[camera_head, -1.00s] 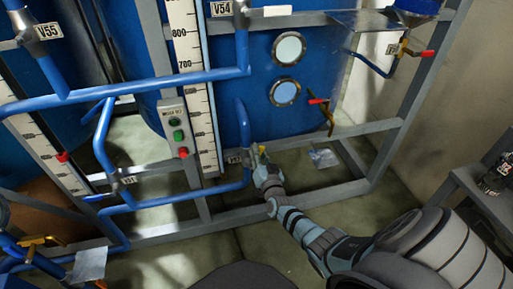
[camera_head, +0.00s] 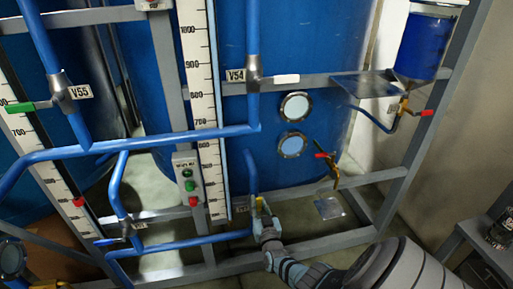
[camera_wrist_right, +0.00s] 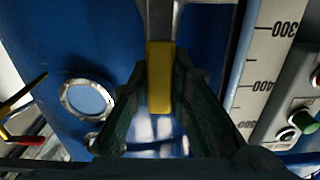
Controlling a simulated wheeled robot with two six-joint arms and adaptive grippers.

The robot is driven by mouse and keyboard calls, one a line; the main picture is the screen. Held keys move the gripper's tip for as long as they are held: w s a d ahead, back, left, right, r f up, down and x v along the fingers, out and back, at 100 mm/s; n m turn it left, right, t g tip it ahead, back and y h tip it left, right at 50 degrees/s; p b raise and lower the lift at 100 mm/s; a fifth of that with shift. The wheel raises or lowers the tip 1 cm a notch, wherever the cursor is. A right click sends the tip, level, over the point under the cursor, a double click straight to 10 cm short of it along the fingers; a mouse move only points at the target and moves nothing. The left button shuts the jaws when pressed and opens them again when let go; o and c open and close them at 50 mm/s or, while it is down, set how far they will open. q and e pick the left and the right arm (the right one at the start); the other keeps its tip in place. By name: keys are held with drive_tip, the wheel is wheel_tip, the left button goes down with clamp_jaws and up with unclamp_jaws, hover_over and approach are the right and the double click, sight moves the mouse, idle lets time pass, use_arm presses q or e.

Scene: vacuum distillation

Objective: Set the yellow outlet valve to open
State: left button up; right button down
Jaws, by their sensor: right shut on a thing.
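The yellow outlet valve handle (camera_head: 259,203) is at the lower end of a blue pipe, low in front of the big blue tank. My right gripper (camera_head: 263,215) is at this handle and mostly covers it in the head view. In the right wrist view, the yellow handle (camera_wrist_right: 160,85) points down from a grey metal stem, between the two dark fingers of my right gripper (camera_wrist_right: 160,105), which is shut on it. The valve body is partly hidden. My left gripper is not in view.
A control box (camera_head: 187,178) with green and red buttons and a white scale (camera_head: 208,130) stand left of the valve. A red-handled tap (camera_head: 329,166) projects to the right. Grey frame bars (camera_head: 330,242) and blue pipes (camera_head: 190,243) surround the valve.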

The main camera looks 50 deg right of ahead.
drive_tip(key=shift+f, duration=0.1)
drive_tip(key=c, duration=1.5)
unclamp_jaws()
drive_tip(key=shift+s, duration=0.1)
drive_tip(key=v, duration=1.2)
